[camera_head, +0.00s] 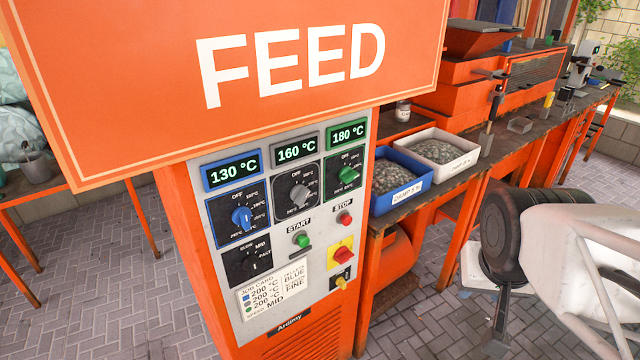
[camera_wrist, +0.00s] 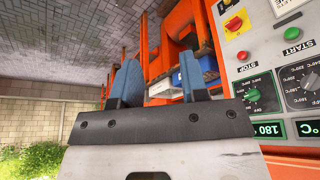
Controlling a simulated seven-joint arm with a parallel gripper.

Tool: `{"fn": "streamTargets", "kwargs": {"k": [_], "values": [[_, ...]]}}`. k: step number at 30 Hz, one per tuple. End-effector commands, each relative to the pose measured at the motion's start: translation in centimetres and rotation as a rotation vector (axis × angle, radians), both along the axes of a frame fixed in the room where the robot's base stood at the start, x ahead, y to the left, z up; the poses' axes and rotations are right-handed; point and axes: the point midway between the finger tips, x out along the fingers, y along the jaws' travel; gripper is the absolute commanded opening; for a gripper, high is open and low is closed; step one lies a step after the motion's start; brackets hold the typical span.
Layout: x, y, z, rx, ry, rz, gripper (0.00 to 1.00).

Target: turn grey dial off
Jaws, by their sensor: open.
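The grey dial (camera_head: 299,194) is the middle one of three temperature dials on the panel, under a display reading 160 °C. Its OFF mark is at the top of its scale. Its knob is tilted, and I cannot tell exactly which mark it points to. My gripper (camera_wrist: 160,82) is open and empty, with two blue fingers apart. It is to the right of the panel and does not touch the dial.
The blue dial (camera_head: 242,218) and green dial (camera_head: 348,175) flank the grey one. Below are the START button (camera_head: 302,240), STOP button (camera_head: 345,218) and a yellow-red switch (camera_head: 341,254). The orange FEED sign (camera_head: 250,120) overhangs the panel. Blue (camera_head: 384,206) and white (camera_head: 472,160) bins stand on the bench.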

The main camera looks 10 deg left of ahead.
Motion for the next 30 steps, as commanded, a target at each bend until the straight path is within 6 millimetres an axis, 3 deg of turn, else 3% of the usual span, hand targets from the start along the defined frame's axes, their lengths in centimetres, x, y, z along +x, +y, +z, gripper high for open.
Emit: {"fn": "streamTargets", "kwargs": {"k": [8,15,24,30], "values": [[6.9,2.3,-1.3,0.030,-0.240,-0.015,0.40],[12.1,5.8,-1.9,0.125,-0.453,0.007,0.40],[16.5,11.9,-2.5,0.333,-0.674,0.078,0.40],[17.8,16.5,-2.9,0.525,-0.777,0.148,0.40]]}}
